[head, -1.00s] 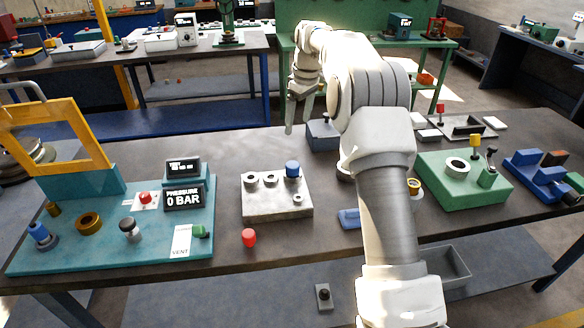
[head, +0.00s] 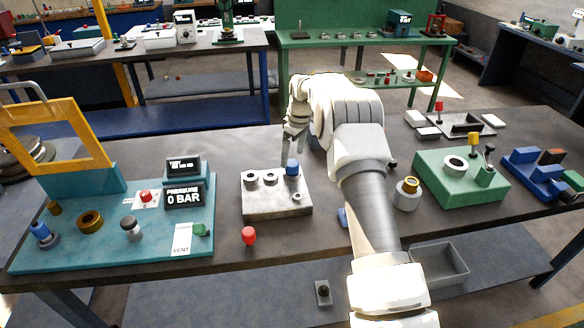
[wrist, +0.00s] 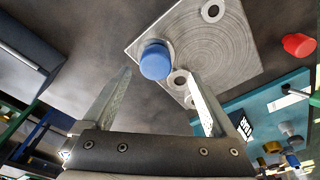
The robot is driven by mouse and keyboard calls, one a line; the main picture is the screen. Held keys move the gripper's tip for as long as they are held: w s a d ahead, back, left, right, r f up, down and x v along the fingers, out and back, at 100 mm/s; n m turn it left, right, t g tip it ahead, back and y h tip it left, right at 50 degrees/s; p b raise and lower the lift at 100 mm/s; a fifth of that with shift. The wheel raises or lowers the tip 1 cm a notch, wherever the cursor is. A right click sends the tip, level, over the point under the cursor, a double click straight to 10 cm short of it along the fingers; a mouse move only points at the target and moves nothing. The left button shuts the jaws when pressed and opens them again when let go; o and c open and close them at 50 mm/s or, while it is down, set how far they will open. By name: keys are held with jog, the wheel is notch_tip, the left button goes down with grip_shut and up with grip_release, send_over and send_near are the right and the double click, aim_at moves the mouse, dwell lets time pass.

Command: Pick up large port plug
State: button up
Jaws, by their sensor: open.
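A blue plug (head: 292,168) stands in the back right port of the light metal block (head: 275,205). The blue plug (wrist: 155,62) also shows in the wrist view, beyond and between my fingertips. A red plug (head: 249,236) stands on the table in front of the block, and it shows at the right in the wrist view (wrist: 298,45). The pictures do not label which plug is the large port plug. My gripper (head: 288,158) is open and empty, pointing down just above or behind the blue plug. The exact gap is unclear.
A teal panel (head: 110,245) with a pressure display stands left of the block. A grey cylinder with a brass top (head: 406,196) and a green fixture (head: 460,185) are to the right. My arm hides part of the table right of the block.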

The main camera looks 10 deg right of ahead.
aim_at(292, 163)
jog(key=f, duration=0.2)
jog(key=w+f+p, duration=0.1)
jog(key=f, duration=0.1)
jog(key=shift+f, duration=0.4)
jog(key=shift+c, duration=0.2)
jog(key=c, duration=1.4)
jog(key=shift+r, duration=0.1)
jog(key=shift+r, duration=0.5)
notch_tip(292, 163, up, 3)
jog(key=shift+b, duration=0.5)
jog(key=s+d+r+b, duration=0.2)
jog(key=s+d+r, duration=0.4)
jog(key=d, duration=0.3)
jog(key=shift+s+d+r, duration=0.15)
jog(key=shift+d+r, duration=0.25)
jog(key=shift+r, duration=0.05)
